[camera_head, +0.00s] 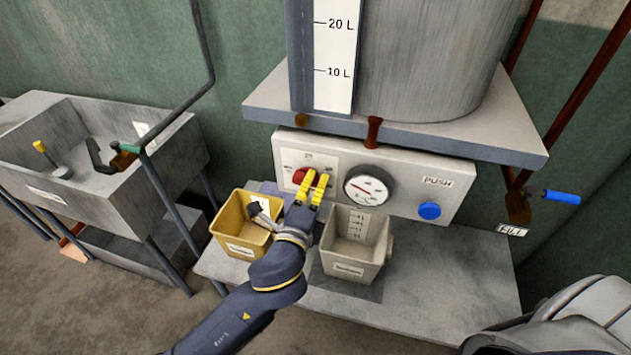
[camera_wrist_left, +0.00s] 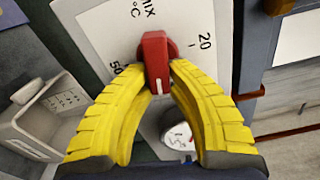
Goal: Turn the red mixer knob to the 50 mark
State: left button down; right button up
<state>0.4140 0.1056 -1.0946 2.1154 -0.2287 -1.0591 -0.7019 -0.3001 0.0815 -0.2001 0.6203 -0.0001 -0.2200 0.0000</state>
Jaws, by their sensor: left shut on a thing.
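The red mixer knob (camera_head: 299,176) is on the left part of the pale control panel. It also shows in the left wrist view (camera_wrist_left: 155,58), with a white pointer line on its lower end. That line faces down in the wrist view, between the fingertips. The 50 mark (camera_wrist_left: 116,69) is left of the knob there, and the 20 mark (camera_wrist_left: 205,41) is to its right. My left gripper (camera_head: 315,181) has yellow fingers, one on each side of the knob, shut on it. The fingers partly hide the knob and dial in the head view. My right gripper is not in view.
A round gauge (camera_head: 367,189) and a blue push button (camera_head: 429,210) sit right of the knob. A yellow bin (camera_head: 228,212) and a beige bin (camera_head: 350,271) stand below, either side of my left wrist. A blue-handled lever (camera_head: 562,197) is at right.

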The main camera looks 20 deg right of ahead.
pick_arm(q)
jog(key=m, duration=0.2)
jog(key=f+m, duration=0.1)
jog(key=m, duration=0.1)
jog(key=shift+w+a+m, duration=0.15)
jog(key=shift+m, duration=0.15)
jog(key=m, duration=0.3)
jog(key=shift+w+a+f+m, duration=0.15)
jog(key=shift+w+a+m, duration=0.1)
jog(key=shift+m, duration=0.15)
jog(key=m, duration=0.4)
jog(key=shift+w+a+f, duration=0.15)
jog(key=shift+a+f, duration=0.05)
jog(key=shift+a, duration=0.1)
jog(key=shift+w+a+m, duration=0.15)
jog(key=shift+a+m, duration=0.05)
jog(key=shift+m, duration=1.3)
jog(key=c, duration=1.3)
grip_release()
jog(key=shift+f, duration=0.1)
